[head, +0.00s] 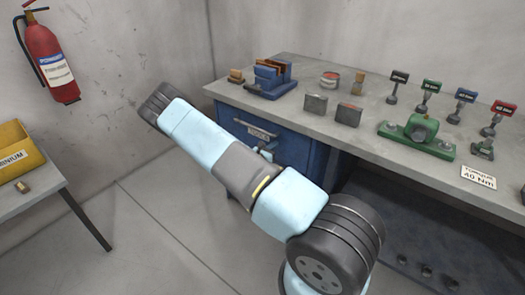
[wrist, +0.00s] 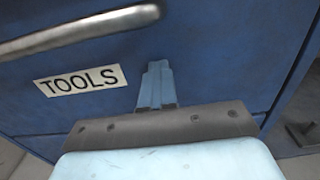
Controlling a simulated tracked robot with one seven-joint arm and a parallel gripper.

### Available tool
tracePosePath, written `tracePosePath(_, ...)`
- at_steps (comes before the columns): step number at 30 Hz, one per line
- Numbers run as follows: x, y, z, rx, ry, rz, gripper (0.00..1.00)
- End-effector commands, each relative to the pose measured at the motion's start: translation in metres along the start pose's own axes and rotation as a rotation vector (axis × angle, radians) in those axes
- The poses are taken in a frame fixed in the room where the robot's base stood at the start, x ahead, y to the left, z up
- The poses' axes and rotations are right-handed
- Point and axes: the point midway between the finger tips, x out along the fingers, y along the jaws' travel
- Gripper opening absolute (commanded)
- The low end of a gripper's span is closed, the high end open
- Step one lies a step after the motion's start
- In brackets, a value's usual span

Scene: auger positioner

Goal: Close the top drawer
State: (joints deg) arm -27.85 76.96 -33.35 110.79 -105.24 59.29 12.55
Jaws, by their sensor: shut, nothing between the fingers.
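The top drawer is a blue front (head: 285,143) with a white TOOLS label, under the left part of the workbench. In the wrist view its blue face (wrist: 215,60) fills most of the picture, with a metal bar handle (wrist: 80,32) at upper left and the TOOLS label (wrist: 78,81) below it. My gripper (wrist: 158,68) is shut and empty, its fingertips pointing at the drawer face right of the label and below the handle. Whether they touch it I cannot tell. My arm hides part of the drawer in the head view. How far it stands out is unclear.
A side table (head: 25,200) with a yellow bin (head: 18,150) stands left. A fire extinguisher (head: 50,60) hangs on the wall. The floor between is clear.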

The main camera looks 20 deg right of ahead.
Motion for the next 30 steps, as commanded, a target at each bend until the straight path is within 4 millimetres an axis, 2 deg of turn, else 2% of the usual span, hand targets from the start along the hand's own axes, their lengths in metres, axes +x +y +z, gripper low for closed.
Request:
tracePosePath(1, 0.008, -0.009, 0.002, -0.002, -0.005, -0.017, 0.0)
tracePosePath(2, 0.007, -0.009, 0.002, -0.002, -0.005, -0.018, 0.0)
tracePosePath(8, -0.01, -0.006, 0.002, -0.002, -0.005, -0.015, 0.0)
tracePosePath(21, -0.095, 0.001, -0.001, 0.0, -0.001, -0.007, 0.0)
tracePosePath(27, -0.123, 0.002, -0.001, -0.001, -0.001, -0.006, 0.0)
tracePosePath(30, -0.13, 0.002, -0.001, -0.001, -0.002, -0.008, 0.0)
